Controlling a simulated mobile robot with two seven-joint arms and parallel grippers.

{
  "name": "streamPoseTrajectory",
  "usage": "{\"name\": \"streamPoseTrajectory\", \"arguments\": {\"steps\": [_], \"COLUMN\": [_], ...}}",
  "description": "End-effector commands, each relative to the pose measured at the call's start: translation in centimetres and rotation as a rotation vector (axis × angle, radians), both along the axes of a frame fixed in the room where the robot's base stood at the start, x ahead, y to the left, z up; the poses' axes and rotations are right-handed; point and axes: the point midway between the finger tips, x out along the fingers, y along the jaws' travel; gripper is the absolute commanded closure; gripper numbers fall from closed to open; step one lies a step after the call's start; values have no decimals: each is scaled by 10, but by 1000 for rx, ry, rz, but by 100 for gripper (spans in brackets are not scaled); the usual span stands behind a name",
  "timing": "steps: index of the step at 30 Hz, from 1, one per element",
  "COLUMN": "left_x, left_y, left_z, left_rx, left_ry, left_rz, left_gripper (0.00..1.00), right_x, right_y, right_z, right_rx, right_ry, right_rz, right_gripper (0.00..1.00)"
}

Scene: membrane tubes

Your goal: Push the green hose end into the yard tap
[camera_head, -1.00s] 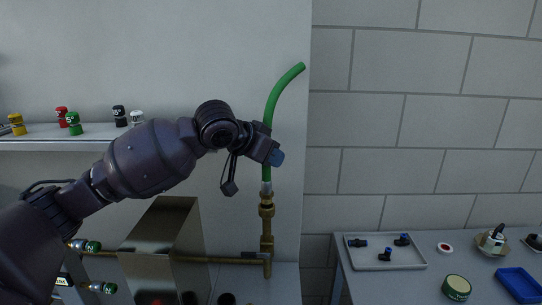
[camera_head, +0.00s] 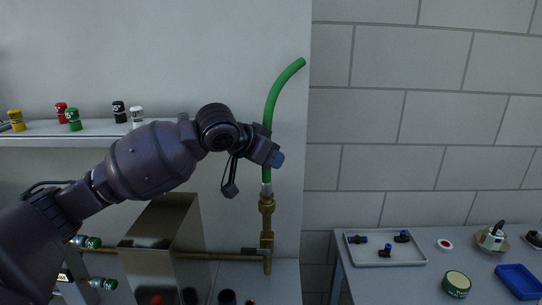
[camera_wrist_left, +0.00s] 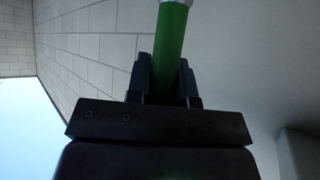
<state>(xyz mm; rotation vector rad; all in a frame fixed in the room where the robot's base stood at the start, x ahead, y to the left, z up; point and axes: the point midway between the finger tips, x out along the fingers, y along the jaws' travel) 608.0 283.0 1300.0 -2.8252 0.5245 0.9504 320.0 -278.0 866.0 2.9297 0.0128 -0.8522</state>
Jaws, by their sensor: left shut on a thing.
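The green hose (camera_head: 271,107) stands nearly upright in the head view, its upper part curving to the right. My left gripper (camera_head: 274,157) is shut on the hose partway up. The left wrist view shows the hose (camera_wrist_left: 170,45) between the two fingers (camera_wrist_left: 166,85), with a pale metal end at the top edge. In the head view a silvery fitting at the hose's lower end meets the top of the brass yard tap (camera_head: 267,207). I cannot tell how deep the end sits in the tap. My right gripper is not in view.
A metal box (camera_head: 160,240) stands left of the tap, by a brass pipe (camera_head: 225,256). A shelf (camera_head: 40,140) with several small coloured caps is at left. A right-hand table holds a grey tray (camera_head: 415,262) of black fittings, a green tin (camera_head: 456,284) and a blue tray (camera_head: 520,281).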

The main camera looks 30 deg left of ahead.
Motion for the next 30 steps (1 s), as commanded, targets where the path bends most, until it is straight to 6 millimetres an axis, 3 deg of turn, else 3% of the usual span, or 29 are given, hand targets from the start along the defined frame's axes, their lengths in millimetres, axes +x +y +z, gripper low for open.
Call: {"name": "streamPoseTrajectory", "arguments": {"steps": [12, 13, 18, 30], "left_x": [0, 0, 0, 0], "left_y": [0, 0, 0, 0], "left_z": [-8, -8, -8, -8], "left_rx": [0, 0, 0, 0], "left_ry": [-1, -1, 0, 1], "left_rz": [0, 0, 0, 0], "left_gripper": [100, 74, 49, 49], "right_x": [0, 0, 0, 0], "right_y": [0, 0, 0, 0], "right_z": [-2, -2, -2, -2], "right_rx": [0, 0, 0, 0], "right_ry": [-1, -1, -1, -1], "right_rz": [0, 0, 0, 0], "right_gripper": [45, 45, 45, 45]}}
